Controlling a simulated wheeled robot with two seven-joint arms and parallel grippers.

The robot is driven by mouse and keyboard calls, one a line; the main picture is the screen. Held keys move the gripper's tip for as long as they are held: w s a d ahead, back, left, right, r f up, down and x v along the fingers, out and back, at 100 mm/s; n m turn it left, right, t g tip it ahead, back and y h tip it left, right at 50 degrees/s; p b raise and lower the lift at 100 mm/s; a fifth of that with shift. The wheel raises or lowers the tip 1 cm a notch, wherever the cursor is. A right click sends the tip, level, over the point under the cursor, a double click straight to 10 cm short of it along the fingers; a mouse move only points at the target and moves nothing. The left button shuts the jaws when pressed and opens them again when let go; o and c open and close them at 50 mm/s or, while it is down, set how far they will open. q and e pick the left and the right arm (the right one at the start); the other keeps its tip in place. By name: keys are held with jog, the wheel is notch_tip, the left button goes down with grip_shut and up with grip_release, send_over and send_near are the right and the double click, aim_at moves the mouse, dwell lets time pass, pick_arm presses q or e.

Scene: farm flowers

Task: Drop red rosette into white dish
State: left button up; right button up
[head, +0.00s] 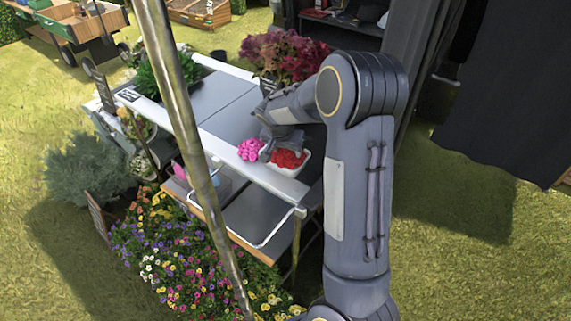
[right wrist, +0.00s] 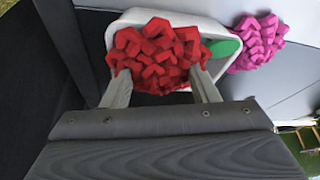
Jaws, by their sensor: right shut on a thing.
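The red rosette (head: 288,158) is a cluster of folded red petals; it fills much of the right wrist view (right wrist: 158,55). My right gripper (right wrist: 160,92) is shut on it, one finger on each side. The white dish (head: 294,171) lies under and around the rosette, and its white rim (right wrist: 122,22) shows behind it in the right wrist view. I cannot tell whether the rosette touches the dish floor. Something flat and green (right wrist: 224,46) shows inside the dish beside the rosette. My left gripper is not in view.
A pink rosette (head: 250,149) sits just left of the dish on the grey table (head: 226,122). A dark red plant (head: 285,55) stands behind. A metal pole (head: 185,130) crosses the view in front. Flowers (head: 170,250) grow below the table's front edge.

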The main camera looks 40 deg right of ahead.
jog(key=shift+f, duration=0.1)
jog(key=o, duration=1)
jog(key=shift+o, duration=0.2)
jog(key=v, duration=0.7)
jog(key=shift+a+r+b, duration=0.15)
jog(key=shift+r+b, duration=0.15)
jog(key=shift+r, duration=0.05)
jog(key=shift+s, duration=0.1)
